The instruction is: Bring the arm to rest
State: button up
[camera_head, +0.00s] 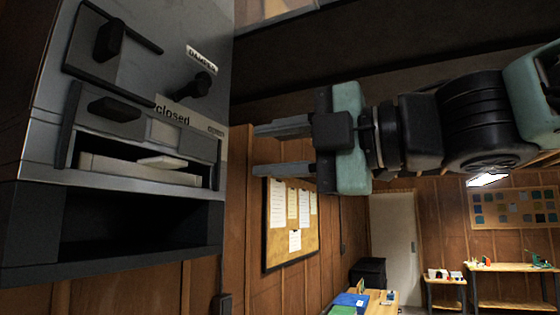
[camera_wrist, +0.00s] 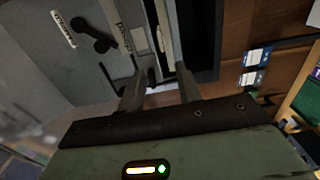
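My gripper (camera_head: 258,150) reaches in from the right in the head view, its two fingers pointing left and parted with nothing between them. The fingers also show in the wrist view (camera_wrist: 159,88), spread apart. The fingertips are beside the right edge of a grey metal cabinet (camera_head: 200,40); I cannot tell the exact gap. Its opening (camera_head: 140,158) holds a pale flat slab with a smaller pale piece on top. My arm is stretched out across the upper right.
The cabinet has black handles, a dark knob (camera_head: 201,86) and a "closed" label. Below is a dark recess (camera_head: 130,225). A cork board (camera_head: 291,222) hangs on the wooden wall behind. Workbenches (camera_head: 375,303) and a pale door (camera_head: 394,240) stand farther off.

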jog(key=shift+d, duration=0.2)
jog(key=w+d+f+m+t+h+b, duration=0.1)
jog(key=w+d+f+m+h+b, duration=0.15)
jog(key=f+m, duration=0.6)
jog(key=w+d+f+m+h+b, duration=0.1)
jog(key=d+f+m+h+b, duration=0.2)
jog(key=f, duration=1.1)
jog(key=w+d+f+m+t+h+b, duration=0.15)
jog(key=f+m+h, duration=0.35)
jog(key=f, duration=0.6)
jog(key=s+d+f+m+g+h+b, duration=0.2)
jog(key=s+d+f+m+g, duration=0.1)
jog(key=s+f, duration=0.6)
jog(key=s+d+f+m+g+h+b, duration=0.2)
jog(key=s+d+f+g, duration=0.4)
jog(key=f, duration=0.8)
jog(key=s+m+g+h, duration=0.1)
jog(key=s+m, duration=0.1)
jog(key=s, duration=0.1)
jog(key=shift+s, duration=0.15)
jog(key=shift+w+f, duration=0.1)
jog(key=shift+w, duration=0.1)
jog(key=shift+a, duration=0.1)
